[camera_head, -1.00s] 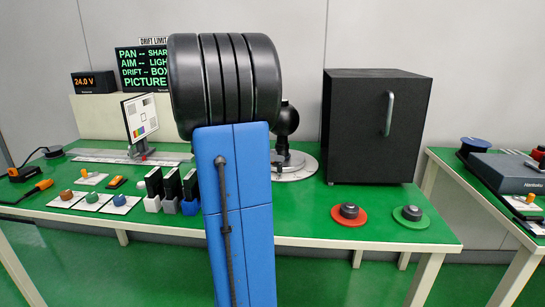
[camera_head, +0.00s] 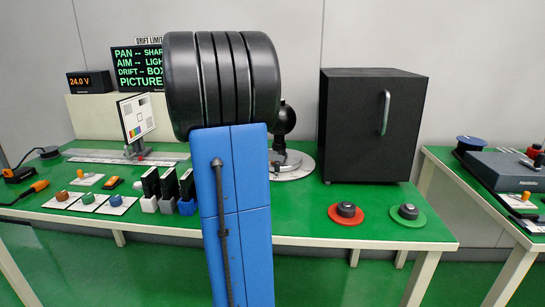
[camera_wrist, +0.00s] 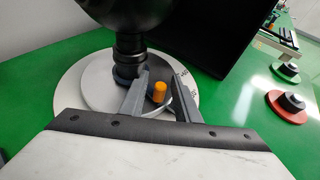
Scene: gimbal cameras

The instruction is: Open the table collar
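In the wrist view, a black ball-shaped head sits on a black post with a collar (camera_wrist: 129,62) above a round pale turntable (camera_wrist: 85,88). An orange knob (camera_wrist: 159,92) shows beside the collar, over the turntable's edge side. My gripper (camera_wrist: 162,76) is open, with one grey finger on each side of the knob in the picture. I cannot tell whether either finger touches it. In the head view, the turntable (camera_head: 300,166) stands at the back of the green table, and my blue and black arm covers part of it.
A large black cabinet (camera_head: 365,125) stands just right of the turntable. A red disc (camera_head: 333,218) and a green disc (camera_head: 398,220), each with a black knob, lie near the front edge. A test chart (camera_head: 136,117) and several small items are at left.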

